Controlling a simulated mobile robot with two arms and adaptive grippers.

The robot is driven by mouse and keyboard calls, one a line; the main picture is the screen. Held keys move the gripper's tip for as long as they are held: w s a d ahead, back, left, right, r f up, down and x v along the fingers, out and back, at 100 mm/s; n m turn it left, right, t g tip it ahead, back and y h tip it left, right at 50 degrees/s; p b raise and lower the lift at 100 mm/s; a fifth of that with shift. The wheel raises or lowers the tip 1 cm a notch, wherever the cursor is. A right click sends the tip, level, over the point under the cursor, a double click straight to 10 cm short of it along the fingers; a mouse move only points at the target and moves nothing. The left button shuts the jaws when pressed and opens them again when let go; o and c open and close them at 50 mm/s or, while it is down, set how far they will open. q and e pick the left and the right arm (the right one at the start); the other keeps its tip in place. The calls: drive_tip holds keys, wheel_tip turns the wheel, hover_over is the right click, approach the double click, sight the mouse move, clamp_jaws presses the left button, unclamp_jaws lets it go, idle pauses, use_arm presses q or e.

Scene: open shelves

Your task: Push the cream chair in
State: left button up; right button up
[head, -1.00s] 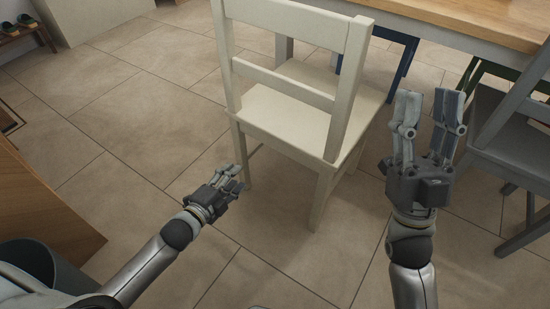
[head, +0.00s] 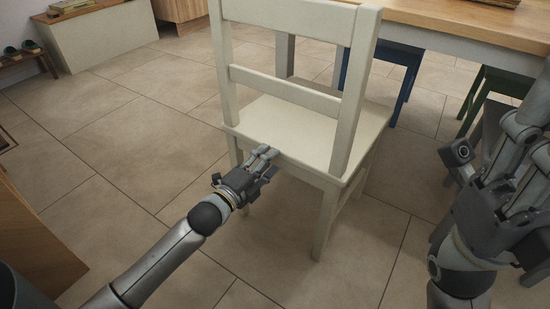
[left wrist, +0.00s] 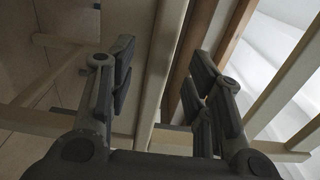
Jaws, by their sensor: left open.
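The cream chair (head: 297,128) stands upright with its slatted back towards me and its seat towards the wooden table (head: 450,22). My left gripper (head: 267,154) is open at the rear edge of the seat, below the back slats and beside the left rear leg. I cannot tell whether it touches the chair. In the left wrist view, the open left gripper (left wrist: 160,85) has pale beams between and beyond its fingers; which chair parts these are is unclear. My right gripper (head: 490,150) is open and empty at the right, apart from the cream chair.
A blue chair (head: 408,72) and a green stool or chair (head: 470,95) stand by the table on the right. A wooden cabinet (head: 35,245) is at the lower left. Tiled floor (head: 130,140) is clear to the left of the cream chair.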

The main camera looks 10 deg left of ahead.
use_arm(q)
drive_tip(key=x, duration=0.5)
drive_tip(key=shift+w+r+b, duration=0.1)
drive_tip(key=shift+w+b, duration=0.1)
drive_tip(key=shift+b, duration=0.15)
clamp_jaws()
